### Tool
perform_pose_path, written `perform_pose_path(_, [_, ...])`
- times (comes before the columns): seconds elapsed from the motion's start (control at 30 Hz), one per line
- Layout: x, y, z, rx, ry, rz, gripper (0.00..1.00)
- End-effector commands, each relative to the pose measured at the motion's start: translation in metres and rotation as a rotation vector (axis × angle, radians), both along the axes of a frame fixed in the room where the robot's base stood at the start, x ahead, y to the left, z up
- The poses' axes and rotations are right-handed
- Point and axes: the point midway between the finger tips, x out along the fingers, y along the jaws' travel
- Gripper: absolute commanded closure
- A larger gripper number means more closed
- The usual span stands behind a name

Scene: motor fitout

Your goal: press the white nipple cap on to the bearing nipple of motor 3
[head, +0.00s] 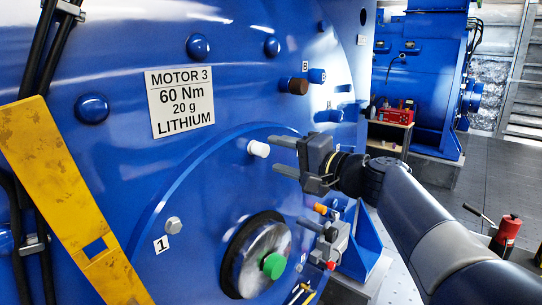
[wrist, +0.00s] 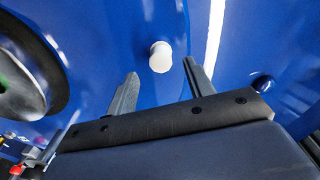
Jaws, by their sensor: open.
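The white nipple cap (head: 258,149) sticks out from the blue face of motor 3 (head: 120,185), right of and below its label plate (head: 180,101). In the wrist view the white cap (wrist: 160,56) shows just beyond the fingertips, near the middle of the gap. Any nipple under it is hidden, and I cannot tell how deep the cap sits. My gripper (head: 274,154) is open and empty, its two fingers pointing at the motor face just right of the cap. The wrist view shows the fingers (wrist: 160,70) apart, with nothing between them.
A shaft end with a green centre (head: 273,265) lies below the cap. A brown plug (head: 298,86) and a blue one (head: 317,76) stick out above. A yellow bar (head: 62,190) crosses the left. A red toolbox (head: 397,116) and a red canister (head: 508,229) stand at right.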

Motion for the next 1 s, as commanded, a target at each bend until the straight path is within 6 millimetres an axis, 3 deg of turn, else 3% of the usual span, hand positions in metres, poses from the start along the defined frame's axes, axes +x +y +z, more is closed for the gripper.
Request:
perform_pose_path(0.2, [-0.027, -0.036, 0.000, 0.000, -0.002, -0.006, 0.50])
perform_pose_path(0.4, [-0.041, -0.052, 0.002, 0.000, 0.000, -0.003, 0.50])
perform_pose_path(1.0, [-0.042, -0.052, 0.002, 0.001, 0.001, 0.003, 0.50])
